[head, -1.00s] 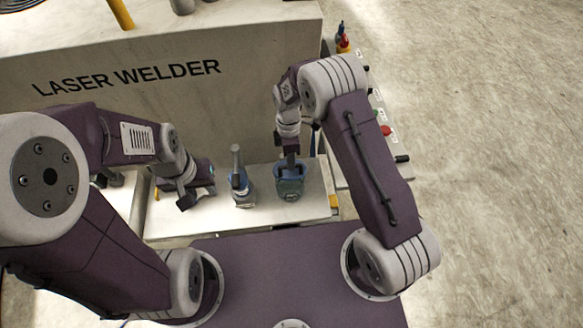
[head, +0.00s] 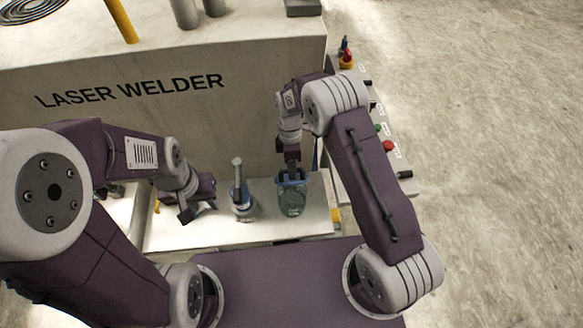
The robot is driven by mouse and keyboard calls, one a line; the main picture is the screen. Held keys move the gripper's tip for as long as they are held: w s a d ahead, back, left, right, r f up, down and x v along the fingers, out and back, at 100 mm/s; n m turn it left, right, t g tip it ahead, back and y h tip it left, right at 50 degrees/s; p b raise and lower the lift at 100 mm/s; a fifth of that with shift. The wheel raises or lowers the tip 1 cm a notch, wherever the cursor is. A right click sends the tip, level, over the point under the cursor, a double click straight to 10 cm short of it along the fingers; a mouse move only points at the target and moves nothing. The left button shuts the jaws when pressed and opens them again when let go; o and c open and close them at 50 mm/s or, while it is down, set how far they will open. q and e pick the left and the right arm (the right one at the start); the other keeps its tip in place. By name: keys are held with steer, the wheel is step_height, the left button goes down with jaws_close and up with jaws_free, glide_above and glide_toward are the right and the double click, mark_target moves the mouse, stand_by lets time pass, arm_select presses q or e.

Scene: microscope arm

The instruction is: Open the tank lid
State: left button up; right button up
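The tank (head: 292,203) is a greenish see-through jar on the right part of the pale bench. Its blue lid or rim (head: 280,181) shows at the top. My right gripper (head: 291,174) points down at the tank's top, centred over the lid and partly covering it. Its fingertips are too small and hidden to tell whether they are shut on the lid. I cannot tell whether the lid is apart from the jar. My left gripper (head: 200,209) is at the left part of the bench, apart from the tank, with its fingers seeming spread and nothing visible between them.
A small microscope-like device (head: 242,198) stands between my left gripper and the tank. The grey laser welder (head: 140,110) rises behind the bench. A control panel (head: 385,135) with a red button lies to the right. Open floor extends farther right.

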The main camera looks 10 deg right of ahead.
steer(key=shift+w, duration=0.25)
arm_select(q)
steer(key=shift+w, duration=0.2)
